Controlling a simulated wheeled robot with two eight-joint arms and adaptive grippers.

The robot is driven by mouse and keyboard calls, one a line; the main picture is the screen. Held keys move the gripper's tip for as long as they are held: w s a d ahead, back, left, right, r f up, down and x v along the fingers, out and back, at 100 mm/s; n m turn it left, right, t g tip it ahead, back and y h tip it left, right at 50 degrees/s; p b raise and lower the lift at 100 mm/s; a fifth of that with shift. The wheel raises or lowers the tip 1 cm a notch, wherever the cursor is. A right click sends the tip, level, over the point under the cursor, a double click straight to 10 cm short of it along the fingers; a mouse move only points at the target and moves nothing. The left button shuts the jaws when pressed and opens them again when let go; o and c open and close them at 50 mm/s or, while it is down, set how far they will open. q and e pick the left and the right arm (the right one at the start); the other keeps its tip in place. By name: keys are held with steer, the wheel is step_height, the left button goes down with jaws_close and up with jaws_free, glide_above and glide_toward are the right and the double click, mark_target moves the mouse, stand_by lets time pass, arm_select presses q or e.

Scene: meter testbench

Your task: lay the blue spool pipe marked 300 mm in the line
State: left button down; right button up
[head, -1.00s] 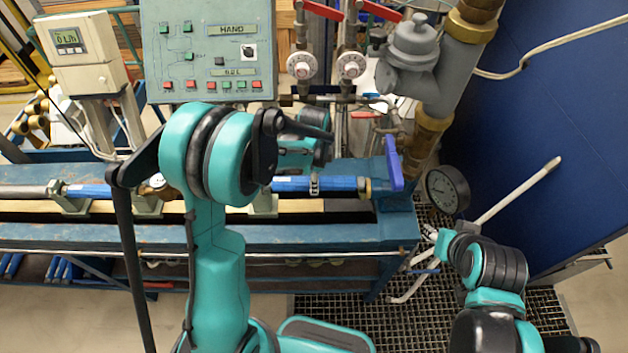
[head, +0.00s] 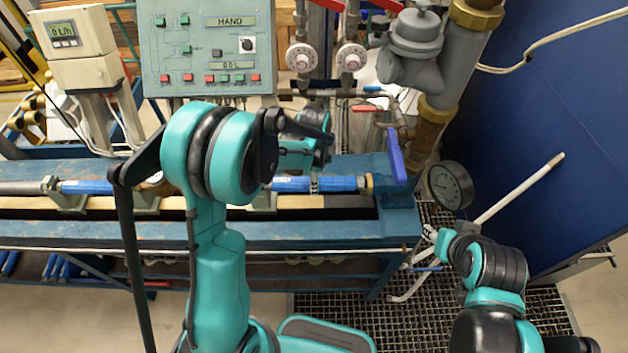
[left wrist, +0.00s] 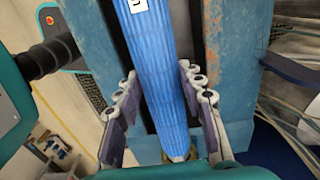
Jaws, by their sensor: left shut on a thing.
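A blue spool pipe (head: 342,184) lies along the bench line in the head view, its right end close to a brass fitting (head: 369,184). In the left wrist view the ribbed blue pipe (left wrist: 160,80) runs between the fingers, with a partly visible white label near the top; its length mark cannot be read. My left gripper (left wrist: 158,118) is shut on this pipe; in the head view my left arm hides part of it. Another blue pipe length (head: 88,187) shows farther left in the line. My right gripper (head: 433,236) is low at the right, too small to judge.
The blue bench (head: 340,232) carries supports (head: 68,198) under the line. A blue-handled valve (head: 396,158) and a round gauge (head: 450,186) stand at its right end. A control panel (head: 207,60) is behind. Spare blue pipes (head: 58,268) lie on the lower shelf.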

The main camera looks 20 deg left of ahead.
arm_select(q)
steer(key=shift+f+b, duration=0.3)
steer(key=shift+b, duration=0.05)
stand_by(0.8)
steer(key=c, duration=0.9)
jaws_free()
steer(key=shift+o, duration=0.2)
steer(key=shift+r+p, duration=3)
steer(key=shift+r, duration=1.8)
steer(key=shift+s, duration=0.1)
steer(key=s+a+f+n+t+b, duration=0.1)
steer(key=s+f+n+t+b, duration=0.1)
steer(key=s+n+b, duration=0.5)
steer(key=s+a+f+n+t+b, duration=0.1)
steer(key=s+f+n+t+b, duration=0.2)
steer(key=s+n+t+b, duration=0.2)
steer(key=s+n+b, duration=0.2)
steer(key=s+b, duration=0.2)
steer(key=b, duration=0.2)
steer(key=shift+s+a+f+n, duration=0.35)
steer(key=shift+s+a+n, duration=0.05)
